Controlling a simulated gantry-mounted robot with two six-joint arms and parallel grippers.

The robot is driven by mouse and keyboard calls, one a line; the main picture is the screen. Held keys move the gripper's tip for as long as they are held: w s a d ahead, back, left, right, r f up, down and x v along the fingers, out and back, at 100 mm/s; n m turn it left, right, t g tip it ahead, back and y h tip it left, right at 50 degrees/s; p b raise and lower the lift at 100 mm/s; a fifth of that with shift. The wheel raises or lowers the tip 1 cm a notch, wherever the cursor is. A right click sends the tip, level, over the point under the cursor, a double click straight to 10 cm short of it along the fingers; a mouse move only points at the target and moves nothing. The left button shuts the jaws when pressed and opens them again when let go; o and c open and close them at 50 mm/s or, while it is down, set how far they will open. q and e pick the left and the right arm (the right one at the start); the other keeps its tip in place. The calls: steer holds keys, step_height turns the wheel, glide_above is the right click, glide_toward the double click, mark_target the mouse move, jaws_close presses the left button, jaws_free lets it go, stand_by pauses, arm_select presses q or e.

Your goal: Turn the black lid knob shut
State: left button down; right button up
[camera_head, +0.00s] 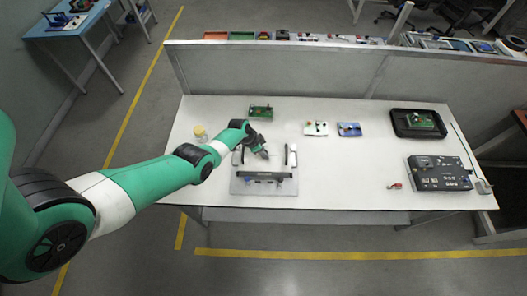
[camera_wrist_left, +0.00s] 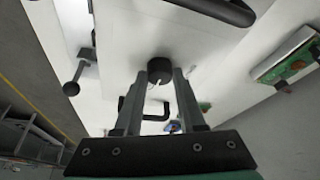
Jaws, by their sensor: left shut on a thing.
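In the wrist view the black lid knob (camera_wrist_left: 160,68) is a round dark cap on a pale surface. My left gripper (camera_wrist_left: 160,76) has its fingers on either side of the knob and is shut on it. In the head view my left gripper (camera_head: 262,153) points down at a grey fixture (camera_head: 240,188) with a long black bar at its front. The knob is hard to make out there, at the gripper's tips. My right gripper is in neither view.
A green circuit board (camera_head: 260,112) lies behind the fixture. A white board (camera_head: 316,128), a blue board (camera_head: 349,129), a black tray (camera_head: 400,125) and a black box (camera_head: 438,173) lie to the right. The table's middle right is clear.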

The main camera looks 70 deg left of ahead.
arm_select(q)
steer(key=n+y+p, duration=0.1)
steer(key=n, duration=0.1)
steer(key=shift+d+n, duration=0.15)
steer(key=shift+n, duration=0.25)
steer(key=n+y, duration=0.1)
steer(key=n, duration=0.2)
steer(key=shift+d+n+g, duration=0.1)
steer(key=shift+n+g, duration=0.2)
steer(key=shift+g, duration=0.1)
steer(key=n+y, duration=0.1)
steer(key=n, duration=0.1)
steer(key=n+g+b, duration=0.1)
steer(key=n, duration=0.1)
steer(key=shift+w+f+y, duration=0.1)
steer(key=shift+w+y, duration=0.05)
steer(key=shift+y, duration=0.25)
steer(key=n+g, duration=0.1)
steer(key=n, duration=0.3)
steer(key=shift+w+d+y, duration=0.1)
steer(key=shift+y, duration=0.2)
steer(key=shift+n+g+b, duration=0.7)
steer(key=shift+n+b, duration=0.25)
steer(key=shift+n, duration=0.75)
